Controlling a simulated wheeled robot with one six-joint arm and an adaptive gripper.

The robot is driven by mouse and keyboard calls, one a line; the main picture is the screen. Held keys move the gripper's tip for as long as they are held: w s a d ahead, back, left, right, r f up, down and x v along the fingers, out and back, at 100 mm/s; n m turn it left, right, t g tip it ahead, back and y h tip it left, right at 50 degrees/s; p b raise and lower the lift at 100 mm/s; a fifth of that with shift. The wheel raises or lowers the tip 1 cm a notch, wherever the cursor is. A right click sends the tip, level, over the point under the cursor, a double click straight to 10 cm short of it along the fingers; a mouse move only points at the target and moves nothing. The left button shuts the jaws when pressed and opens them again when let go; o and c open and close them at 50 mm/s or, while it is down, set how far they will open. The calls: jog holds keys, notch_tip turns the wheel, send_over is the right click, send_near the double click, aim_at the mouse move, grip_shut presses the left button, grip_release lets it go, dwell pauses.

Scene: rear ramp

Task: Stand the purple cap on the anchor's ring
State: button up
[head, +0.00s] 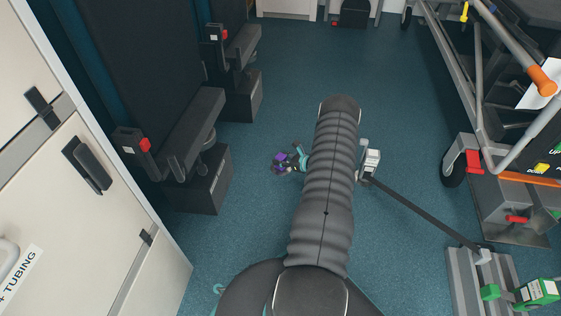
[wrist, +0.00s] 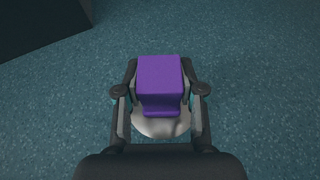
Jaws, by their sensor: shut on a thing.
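The purple cap (wrist: 160,80) is a blocky piece between the two dark fingers of my gripper (wrist: 161,91) in the wrist view. The fingers are shut on its sides. A pale grey rounded surface (wrist: 160,128) shows just below the cap; I cannot tell what it belongs to. In the head view the cap (head: 280,157) is a small purple patch left of my arm, above the floor. My arm hides part of the floor.
Folded dark seats (head: 190,125) with red buckles line the left, beside a white cabinet (head: 85,165). A dark strap (head: 425,213) runs from a grey fitting (head: 371,160) to a floor block at lower right. A wheeled stretcher stands right. Floor ahead is clear.

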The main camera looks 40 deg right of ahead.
jog(key=shift+f, duration=0.2)
jog(key=o, duration=1.1)
jog(key=shift+o, duration=0.2)
jog(key=shift+r, duration=0.1)
